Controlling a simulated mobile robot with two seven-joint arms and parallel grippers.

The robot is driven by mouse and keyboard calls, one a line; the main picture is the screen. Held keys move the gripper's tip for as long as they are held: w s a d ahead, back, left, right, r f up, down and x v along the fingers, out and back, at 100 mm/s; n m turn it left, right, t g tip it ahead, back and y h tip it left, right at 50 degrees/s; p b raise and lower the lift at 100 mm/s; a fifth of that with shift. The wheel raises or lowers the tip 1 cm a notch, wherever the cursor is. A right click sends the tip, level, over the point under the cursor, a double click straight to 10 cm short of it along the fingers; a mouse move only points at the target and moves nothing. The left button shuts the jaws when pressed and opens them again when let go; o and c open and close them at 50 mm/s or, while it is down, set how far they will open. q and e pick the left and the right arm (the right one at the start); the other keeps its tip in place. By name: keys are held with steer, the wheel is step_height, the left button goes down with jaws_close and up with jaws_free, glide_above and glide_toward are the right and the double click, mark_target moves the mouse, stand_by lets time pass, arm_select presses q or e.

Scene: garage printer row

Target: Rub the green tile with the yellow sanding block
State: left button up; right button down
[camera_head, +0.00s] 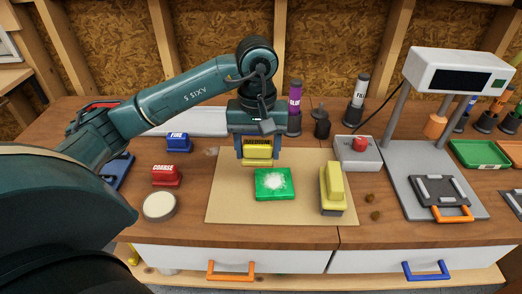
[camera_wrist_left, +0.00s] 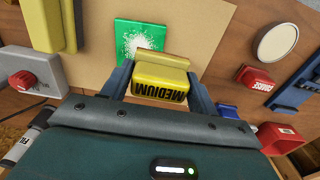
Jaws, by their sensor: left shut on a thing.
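The green tile (camera_head: 274,184) lies on the tan mat (camera_head: 232,205), with a white powdery patch on its middle. It also shows in the wrist view (camera_wrist_left: 124,47). My left gripper (camera_head: 257,150) points down at the mat's back edge, its blue fingers shut on the yellow sanding block (camera_head: 257,157). In the wrist view the block (camera_wrist_left: 160,85) reads MEDIUM. The block is behind the tile, apart from it in the head view; I cannot tell whether it touches the mat. My right gripper is not in view.
A second yellow block-like tool (camera_head: 332,185) with a dark base stands right of the tile. A red COARSE block (camera_head: 166,176), a blue FINE block (camera_head: 178,143) and a round pale disc (camera_head: 159,207) are at left. A grey box with a red button (camera_head: 359,150) is behind right.

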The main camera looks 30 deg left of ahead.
arm_select(q)
steer(key=shift+w, duration=0.3)
steer(key=shift+f+b, duration=0.45)
steer(key=shift+f, duration=0.2)
steer(key=b, duration=0.2)
glide_above(260, 182)
step_height(260, 182, down, 4)
steer(key=shift+s+f, duration=0.1)
steer(key=shift+f, duration=0.15)
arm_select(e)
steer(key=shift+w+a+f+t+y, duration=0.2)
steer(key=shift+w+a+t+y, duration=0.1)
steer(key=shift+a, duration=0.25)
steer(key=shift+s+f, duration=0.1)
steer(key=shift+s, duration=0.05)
arm_select(q)
steer(key=shift+f+b, duration=0.3)
steer(key=shift+b, duration=0.05)
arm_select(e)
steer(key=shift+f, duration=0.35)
arm_select(q)
steer(key=shift+f+b, duration=0.75)
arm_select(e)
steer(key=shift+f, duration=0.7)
